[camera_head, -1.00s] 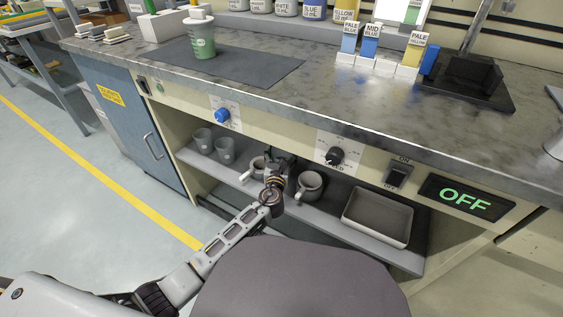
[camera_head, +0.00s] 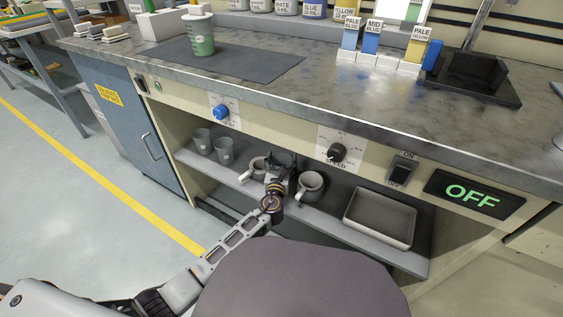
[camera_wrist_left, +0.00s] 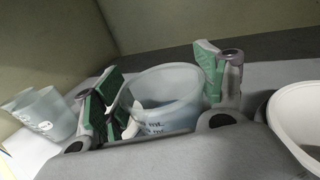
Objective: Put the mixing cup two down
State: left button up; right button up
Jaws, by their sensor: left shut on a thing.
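My left gripper (camera_head: 279,179) reaches to the lower shelf under the counter. In the left wrist view, my left gripper (camera_wrist_left: 160,88) has its green-padded fingers on both sides of a translucent pale cup (camera_wrist_left: 165,98) and is shut on it. In the head view the cup (camera_head: 283,159) is mostly hidden by the gripper, between two mugs. The cup looks upright; whether its base touches the shelf cannot be told. My right gripper is out of view.
On the shelf (camera_head: 340,235) stand two similar cups (camera_head: 224,150) at left, a mug (camera_head: 257,166) left of the gripper, another mug (camera_head: 310,184) right of it, and a grey tray (camera_head: 379,219). The counter edge overhangs. A green-filled cup (camera_head: 200,38) stands on the counter mat.

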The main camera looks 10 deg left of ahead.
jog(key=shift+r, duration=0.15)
pick_arm(q)
jog(key=o, duration=1.1)
jog(key=shift+f, duration=0.1)
jog(key=shift+o, duration=0.2)
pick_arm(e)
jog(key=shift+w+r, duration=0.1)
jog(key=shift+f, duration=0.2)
pick_arm(q)
jog(key=shift+s+p, duration=0.45)
jog(key=shift+s, duration=0.4)
jog(key=s, duration=0.2)
jog(key=s+p, duration=0.1)
jog(key=s, duration=0.1)
jog(key=s+p, duration=0.1)
jog(key=shift+s+d, duration=0.25)
jog(key=shift+s, duration=0.15)
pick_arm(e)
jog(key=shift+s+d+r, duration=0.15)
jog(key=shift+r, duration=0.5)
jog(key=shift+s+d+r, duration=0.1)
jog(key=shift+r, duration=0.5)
